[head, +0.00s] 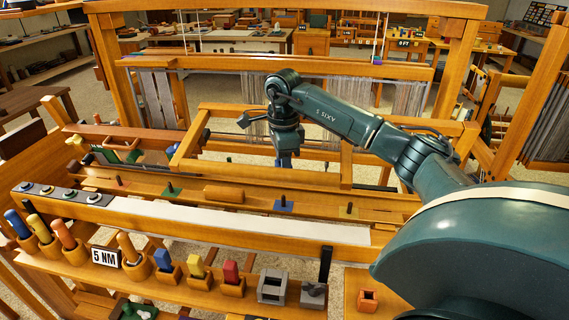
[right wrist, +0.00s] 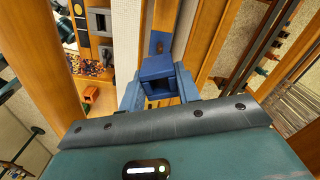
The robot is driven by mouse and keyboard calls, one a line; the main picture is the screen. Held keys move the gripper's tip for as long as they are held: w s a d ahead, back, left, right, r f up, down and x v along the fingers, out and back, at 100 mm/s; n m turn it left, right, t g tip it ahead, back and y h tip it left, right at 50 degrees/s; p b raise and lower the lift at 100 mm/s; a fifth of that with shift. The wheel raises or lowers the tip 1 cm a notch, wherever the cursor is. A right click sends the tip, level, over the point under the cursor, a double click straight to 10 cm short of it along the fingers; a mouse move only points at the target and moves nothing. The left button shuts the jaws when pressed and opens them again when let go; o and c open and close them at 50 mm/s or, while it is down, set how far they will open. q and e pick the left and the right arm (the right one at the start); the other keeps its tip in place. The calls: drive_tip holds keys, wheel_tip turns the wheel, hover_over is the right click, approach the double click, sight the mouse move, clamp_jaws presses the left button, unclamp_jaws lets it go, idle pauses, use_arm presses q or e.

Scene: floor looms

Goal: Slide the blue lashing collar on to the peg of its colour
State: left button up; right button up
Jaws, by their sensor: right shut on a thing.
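The blue lashing collar (right wrist: 158,68), a square sleeve with an open hole, is between the two blue fingers of my right gripper (right wrist: 158,88) in the right wrist view. My right gripper (head: 285,160) in the head view hangs over the loom, above and behind the peg rail; I cannot tell the collar from the fingers there. The blue peg (head: 283,202) is a dark upright pin on a blue patch on that rail. The blue patch (right wrist: 160,40) also shows beyond the collar in the right wrist view; the collar is apart from the peg. My left gripper is not in view.
Pegs on red (head: 120,182), green (head: 172,190) and yellow (head: 349,209) patches share the rail, with a wooden roller (head: 223,194) lying on it. A loom beam (head: 250,168) runs behind. Coloured handles in cups and a grey block (head: 271,287) stand in front.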

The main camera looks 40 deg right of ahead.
sight(283, 196)
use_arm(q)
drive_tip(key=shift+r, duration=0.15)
use_arm(e)
drive_tip(key=shift+r, duration=0.1)
drive_tip(key=shift+f, duration=0.2)
drive_tip(key=shift+f+b, duration=0.9)
drive_tip(key=shift+f, duration=1.1)
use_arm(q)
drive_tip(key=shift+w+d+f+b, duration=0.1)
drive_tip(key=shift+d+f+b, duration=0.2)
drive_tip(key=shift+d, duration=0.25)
use_arm(e)
drive_tip(key=shift+f, duration=0.3)
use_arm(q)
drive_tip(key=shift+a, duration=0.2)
